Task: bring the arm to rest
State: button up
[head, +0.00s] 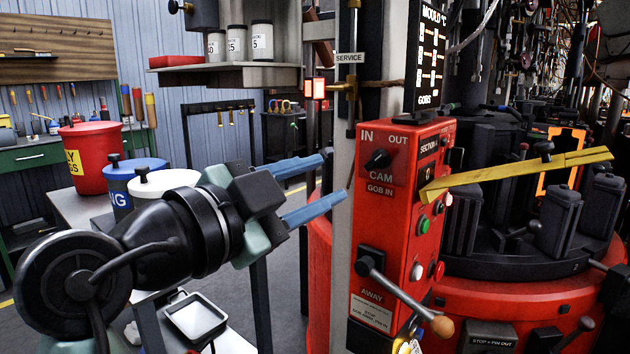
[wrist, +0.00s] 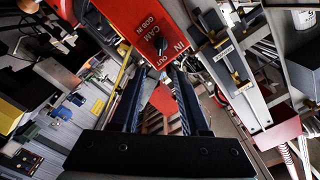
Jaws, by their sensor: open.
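My gripper (head: 334,180) is open and empty in the head view, with its two blue fingers apart and pointing right. The fingertips are just left of the grey post and the red control box (head: 398,225), with a gap I cannot measure. My arm reaches in from the lower left. In the wrist view my gripper's dark fingers (wrist: 158,75) are spread with nothing between them. The red box also shows beyond them at the top of the wrist view (wrist: 135,22). Its black CAM knob (head: 378,159) points toward the upper right.
A lever with a wooden knob (head: 441,326) juts from the box's lower front. A yellow bar (head: 515,174) crosses in front of the moulds at right. A red bin (head: 92,160) and a blue-lidded container (head: 137,172) stand behind my arm at left. A shelf (head: 226,78) hangs above.

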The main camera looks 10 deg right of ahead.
jog(key=s+a+r+n+t+y, duration=0.4)
jog(key=s+r+n+t+y, duration=0.35)
jog(key=n, duration=0.25)
jog(key=s+a+r+n+t+y, duration=0.5)
jog(key=s+r+n+t+y, duration=0.15)
jog(key=n+t, duration=0.3)
notch_tip(320, 180, up, 28)
jog(key=w+p, duration=0.1)
jog(key=p, duration=2.8)
jog(key=shift+r+g, duration=0.2)
jog(key=shift+g, duration=0.1)
jog(key=shift+d, duration=0.1)
